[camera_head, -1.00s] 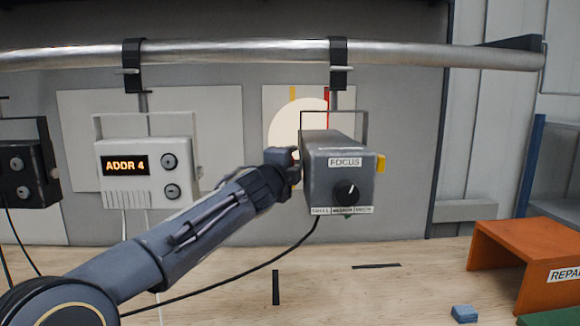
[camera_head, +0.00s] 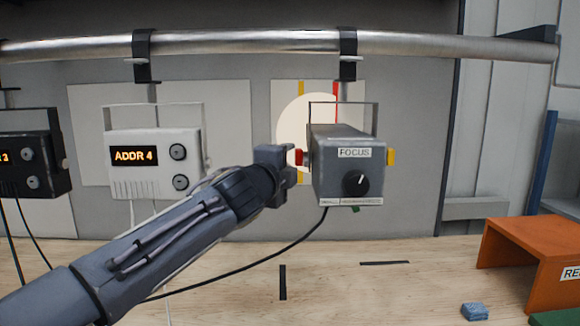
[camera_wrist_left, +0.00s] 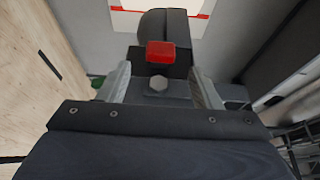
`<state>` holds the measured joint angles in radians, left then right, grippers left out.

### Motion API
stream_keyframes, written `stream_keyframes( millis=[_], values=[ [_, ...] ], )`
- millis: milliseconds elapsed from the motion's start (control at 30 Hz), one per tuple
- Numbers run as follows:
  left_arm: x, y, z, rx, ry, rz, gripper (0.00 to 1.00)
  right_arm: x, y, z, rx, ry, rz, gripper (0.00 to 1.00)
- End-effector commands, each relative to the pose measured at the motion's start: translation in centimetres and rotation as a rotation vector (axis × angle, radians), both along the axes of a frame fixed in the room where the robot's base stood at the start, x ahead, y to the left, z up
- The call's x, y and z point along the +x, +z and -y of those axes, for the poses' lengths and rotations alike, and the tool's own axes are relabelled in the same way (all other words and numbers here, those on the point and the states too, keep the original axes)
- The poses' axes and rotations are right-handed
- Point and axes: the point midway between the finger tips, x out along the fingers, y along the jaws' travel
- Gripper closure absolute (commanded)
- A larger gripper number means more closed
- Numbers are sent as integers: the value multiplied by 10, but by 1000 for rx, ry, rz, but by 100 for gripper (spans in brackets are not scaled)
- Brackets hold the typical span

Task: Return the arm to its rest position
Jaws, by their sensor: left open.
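My left arm comes in from the lower left in the head view. My left gripper (camera_head: 285,165) is beside the left side of the grey FOCUS lamp box (camera_head: 347,178), close to a red knob (camera_head: 299,157) on that side. In the left wrist view the gripper's fingers (camera_wrist_left: 158,90) stand apart, with the red knob (camera_wrist_left: 160,51) beyond and between them and a pale bolt head nearer. Nothing is held. Whether the fingers touch the box cannot be told. My right gripper is not in view.
A metal pipe (camera_head: 250,42) runs across the top with clamps. A white ADDR 4 box (camera_head: 153,180) and a dark box (camera_head: 30,165) hang at left. An orange stand (camera_head: 535,245) and a blue block (camera_head: 474,311) are on the wooden table (camera_head: 400,290) at right.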

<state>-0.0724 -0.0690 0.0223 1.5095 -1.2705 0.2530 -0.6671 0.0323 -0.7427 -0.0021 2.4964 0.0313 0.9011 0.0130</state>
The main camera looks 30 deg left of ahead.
Motion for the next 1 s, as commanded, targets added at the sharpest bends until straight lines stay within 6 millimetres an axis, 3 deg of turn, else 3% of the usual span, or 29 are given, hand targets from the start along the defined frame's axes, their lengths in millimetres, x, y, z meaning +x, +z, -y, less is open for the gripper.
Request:
stream_keyframes(
  millis=[267, 367, 467, 633, 800, 900, 1000],
  values=[
    [-2, -2, -1, -16, 4, -6, 42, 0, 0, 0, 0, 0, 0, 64],
    [-17, -21, -5, -128, 25, -46, 42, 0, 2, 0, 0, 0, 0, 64],
    [-48, -62, -9, -363, 76, -134, 42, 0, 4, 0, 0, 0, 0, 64],
    [-127, -162, 6, -870, 219, -347, 42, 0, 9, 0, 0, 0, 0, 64],
    [-209, -252, 49, -1318, 392, -566, 42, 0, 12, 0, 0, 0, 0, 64],
    [-252, -291, 79, -1527, 491, -683, 42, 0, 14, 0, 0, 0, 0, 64],
    [-284, -317, 105, -1681, 572, -776, 42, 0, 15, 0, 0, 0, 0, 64]
  ],
)
